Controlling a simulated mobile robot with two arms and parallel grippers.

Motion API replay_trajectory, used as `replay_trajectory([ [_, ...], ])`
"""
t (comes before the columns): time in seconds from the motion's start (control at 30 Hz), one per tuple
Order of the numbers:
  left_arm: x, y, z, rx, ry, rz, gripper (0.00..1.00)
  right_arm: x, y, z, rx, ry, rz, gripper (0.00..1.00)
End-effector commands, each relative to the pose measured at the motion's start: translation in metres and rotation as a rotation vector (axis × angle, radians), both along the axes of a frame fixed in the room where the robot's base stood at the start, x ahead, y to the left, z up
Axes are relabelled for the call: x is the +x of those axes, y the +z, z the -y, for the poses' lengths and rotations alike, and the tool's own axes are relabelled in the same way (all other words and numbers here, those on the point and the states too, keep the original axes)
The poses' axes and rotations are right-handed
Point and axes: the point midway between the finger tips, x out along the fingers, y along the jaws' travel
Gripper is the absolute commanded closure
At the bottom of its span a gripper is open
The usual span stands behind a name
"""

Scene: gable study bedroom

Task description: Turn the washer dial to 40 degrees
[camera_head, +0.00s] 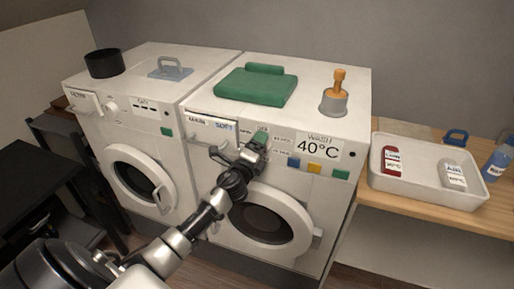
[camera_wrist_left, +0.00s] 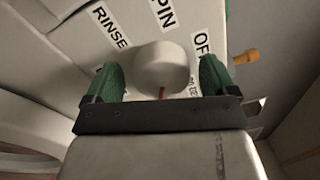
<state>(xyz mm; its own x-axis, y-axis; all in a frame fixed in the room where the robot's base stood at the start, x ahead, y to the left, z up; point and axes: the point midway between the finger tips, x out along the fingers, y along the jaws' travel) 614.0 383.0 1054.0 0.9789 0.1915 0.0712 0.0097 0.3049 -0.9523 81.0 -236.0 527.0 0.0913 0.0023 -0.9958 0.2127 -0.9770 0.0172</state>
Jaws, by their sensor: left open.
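The washer (camera_head: 345,165) is the right-hand white machine, with a "WASH 40°C" sign (camera_head: 318,147) on its front panel. My left gripper (camera_head: 243,150) is at the panel left of the sign and hides the dial in the head view. In the left wrist view, the round white dial (camera_wrist_left: 162,66) sits between the green fingertips of my open left gripper (camera_wrist_left: 158,82). Whether the fingertips touch it I cannot tell. A red mark on the dial points toward the gripper's palm. Labels RINSE, SPIN and OFF surround the dial; another at the right is partly hidden. My right gripper is not in view.
A second white machine (camera_head: 105,135) stands at the left. A white tray (camera_head: 425,200) with bottles sits on the wooden counter (camera_head: 405,215) at right.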

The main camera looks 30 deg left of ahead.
Motion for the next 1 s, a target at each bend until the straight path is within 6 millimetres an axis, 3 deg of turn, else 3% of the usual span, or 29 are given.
replay_trajectory([
  [0.27,-0.011,-0.002,0.002,0.001,0.0,0.0,0.13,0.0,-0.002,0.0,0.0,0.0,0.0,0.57],
  [0.7,-0.088,-0.009,0.017,0.0,-0.001,-0.001,0.13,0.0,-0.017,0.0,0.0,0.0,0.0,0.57],
  [1.0,-0.106,-0.008,0.021,0.0,0.0,0.0,0.13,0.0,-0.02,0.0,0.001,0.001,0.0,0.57],
])
